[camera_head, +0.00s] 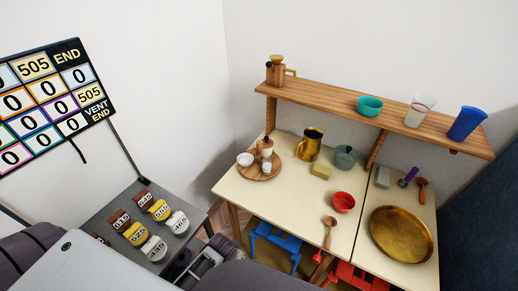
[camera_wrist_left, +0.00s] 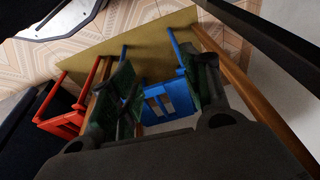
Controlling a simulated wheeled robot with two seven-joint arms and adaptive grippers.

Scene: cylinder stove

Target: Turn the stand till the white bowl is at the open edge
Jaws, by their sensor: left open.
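The round wooden stand (camera_head: 262,176) lies on the left part of the cream table, near its left edge and back corner. The white bowl (camera_head: 245,159) sits at the stand's left rim. A wooden mill (camera_head: 265,146) and a small white-and-wood jar (camera_head: 266,167) share the stand. My left gripper (camera_wrist_left: 158,60) is open and empty in the left wrist view, with a blue stool beyond its fingers. In the head view, part of it seems to show low at the bottom, below the table and well apart from the stand. My right gripper is not in view.
The cream table (camera_head: 290,212) also holds a brass jug (camera_head: 310,144), a yellow sponge (camera_head: 320,172), a teal pot (camera_head: 345,157) and a red bowl (camera_head: 344,202). A wooden shelf (camera_head: 345,112) overhangs the back.

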